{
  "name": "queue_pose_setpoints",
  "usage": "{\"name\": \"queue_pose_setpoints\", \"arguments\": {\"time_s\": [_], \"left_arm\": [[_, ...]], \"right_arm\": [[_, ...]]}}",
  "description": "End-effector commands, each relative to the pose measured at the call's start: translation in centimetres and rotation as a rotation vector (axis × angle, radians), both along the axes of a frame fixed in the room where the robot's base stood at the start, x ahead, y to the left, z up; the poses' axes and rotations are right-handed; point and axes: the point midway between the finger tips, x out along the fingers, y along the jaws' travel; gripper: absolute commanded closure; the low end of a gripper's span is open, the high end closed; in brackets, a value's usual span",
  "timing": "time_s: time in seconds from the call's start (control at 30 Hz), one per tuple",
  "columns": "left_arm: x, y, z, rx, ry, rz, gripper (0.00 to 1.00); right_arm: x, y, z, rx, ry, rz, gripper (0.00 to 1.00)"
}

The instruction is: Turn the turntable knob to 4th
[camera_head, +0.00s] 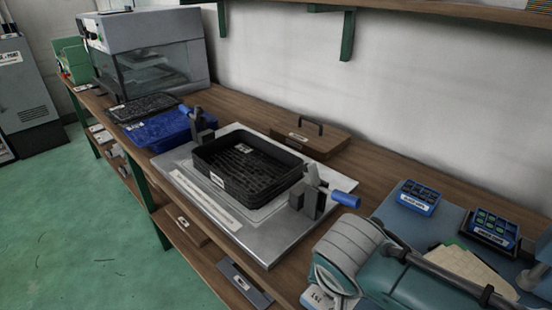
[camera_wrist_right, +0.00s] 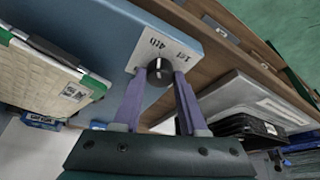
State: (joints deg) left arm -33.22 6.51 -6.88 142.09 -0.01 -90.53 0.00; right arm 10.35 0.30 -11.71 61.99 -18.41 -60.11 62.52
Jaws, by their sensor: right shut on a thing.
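The turntable knob (camera_wrist_right: 160,66) is a small round black knob with a pale pointer mark. It sits against a white label plate (camera_wrist_right: 158,42) at the edge of the blue turntable board (camera_wrist_right: 110,40). The plate carries markings that look like "1st" and "4th"; where exactly the pointer aims is too small to tell. In the right wrist view, the two purple fingers of my right gripper (camera_wrist_right: 161,78) are shut on the knob, one on each side. In the head view, my right arm hides the knob. My left gripper is not in view.
The blue board (camera_head: 385,211) holds two small blue boxes (camera_head: 419,197) (camera_head: 491,230) and a cream sheet (camera_head: 462,265). A black tray (camera_head: 204,171) sits in a grey clamp fixture (camera_head: 250,240) to the left. A wooden lidded box (camera_head: 324,146) stands behind it.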

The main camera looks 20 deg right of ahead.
Motion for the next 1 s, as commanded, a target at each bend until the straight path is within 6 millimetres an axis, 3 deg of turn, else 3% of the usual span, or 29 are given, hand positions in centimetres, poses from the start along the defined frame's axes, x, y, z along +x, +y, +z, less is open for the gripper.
{"name": "queue_pose_setpoints", "arguments": {"time_s": [0.3, 0.33, 0.6, 0.87, 1.0], "left_arm": [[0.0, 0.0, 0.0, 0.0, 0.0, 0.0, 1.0], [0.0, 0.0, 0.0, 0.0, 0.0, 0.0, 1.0], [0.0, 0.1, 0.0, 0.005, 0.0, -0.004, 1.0], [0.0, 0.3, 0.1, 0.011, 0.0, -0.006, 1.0], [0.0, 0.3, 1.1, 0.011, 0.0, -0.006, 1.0]], "right_arm": [[0.0, -0.1, 0.0, 0.001, -0.001, -0.005, 1.0], [0.0, -0.1, 0.0, 0.001, -0.001, -0.005, 0.57], [0.0, -0.1, 0.0, 0.0, 0.0, -0.003, 0.28], [0.0, 0.0, 0.1, 0.001, -0.001, -0.002, 0.28], [-0.4, 0.4, 1.7, 0.002, -0.001, -0.002, 0.28]]}}
